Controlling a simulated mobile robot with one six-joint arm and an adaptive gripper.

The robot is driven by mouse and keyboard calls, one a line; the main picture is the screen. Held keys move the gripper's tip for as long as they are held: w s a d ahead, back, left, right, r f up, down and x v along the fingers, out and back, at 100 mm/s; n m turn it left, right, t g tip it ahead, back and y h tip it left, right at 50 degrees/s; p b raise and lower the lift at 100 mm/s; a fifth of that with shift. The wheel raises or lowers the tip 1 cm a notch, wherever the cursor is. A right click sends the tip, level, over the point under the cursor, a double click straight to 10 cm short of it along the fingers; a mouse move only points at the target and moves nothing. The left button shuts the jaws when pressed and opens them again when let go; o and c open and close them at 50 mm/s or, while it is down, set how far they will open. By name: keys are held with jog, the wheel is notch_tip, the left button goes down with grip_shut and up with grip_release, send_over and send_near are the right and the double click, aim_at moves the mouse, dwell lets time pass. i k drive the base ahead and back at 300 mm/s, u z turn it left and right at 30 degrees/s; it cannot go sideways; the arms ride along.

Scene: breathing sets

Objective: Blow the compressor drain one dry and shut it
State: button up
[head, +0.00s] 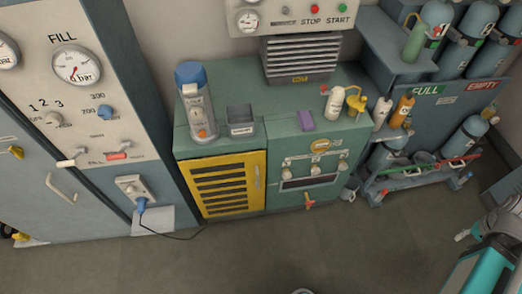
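The green compressor unit (283,130) stands against the back wall. Its right front panel holds a row of small pale knobs or valves (315,169) above a dark slot. An orange handle (309,202) sticks out low at the front, near the floor. The labels are too small to read, so I cannot tell which fitting is drain one, or whether it is open. My gripper (462,236) shows only in part at the lower right edge, well apart from the compressor; its fingers are not clear.
A yellow louvred door (228,186) is left of the valves. Bottles, a purple block (306,120) and a dark bin (241,121) stand on top. The fill panel (80,80) is at left, a cylinder rack (430,120) at right.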

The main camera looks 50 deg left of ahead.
aim_at(286, 175)
jog(key=u, duration=0.1)
jog(key=k, duration=1.15)
jog(key=u, duration=1.15)
